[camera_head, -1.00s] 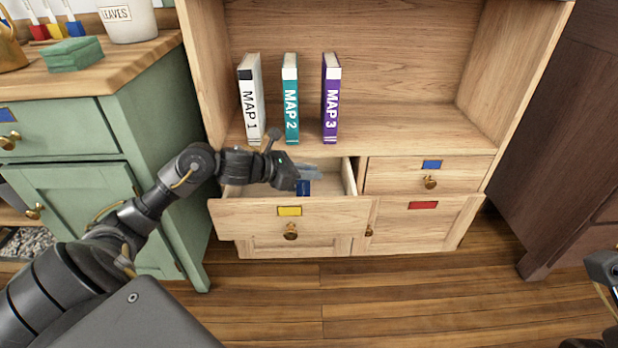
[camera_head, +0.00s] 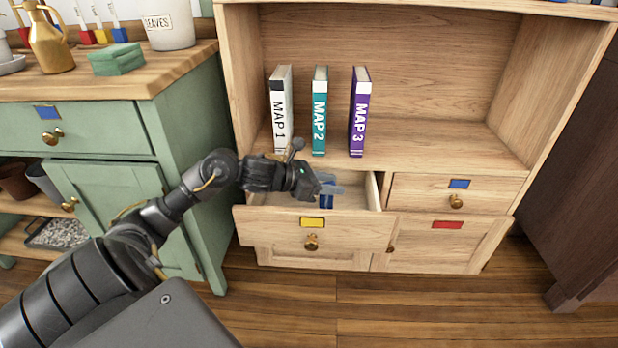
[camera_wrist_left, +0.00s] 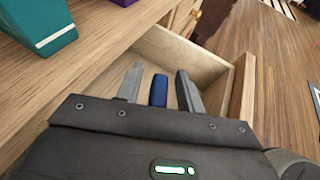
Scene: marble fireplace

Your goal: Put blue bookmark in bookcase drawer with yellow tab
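The bookcase drawer with the yellow tab (camera_head: 312,222) is pulled open, low on the left of the bookcase. My left gripper (camera_head: 333,188) reaches over the open drawer from the left. The blue bookmark (camera_head: 327,195) shows at its fingers, inside the drawer's outline. In the left wrist view the bookmark (camera_wrist_left: 158,90) stands between the two spread fingers (camera_wrist_left: 158,88), with a gap on each side. I cannot tell whether it touches the drawer floor. My right gripper is out of view.
Books MAP 1 (camera_head: 281,108), MAP 2 (camera_head: 319,110) and MAP 3 (camera_head: 359,112) stand on the shelf just above. A shut drawer with a blue tab (camera_head: 459,184) is at right, above a door with a red tab (camera_head: 447,225). A green cabinet (camera_head: 180,130) stands left.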

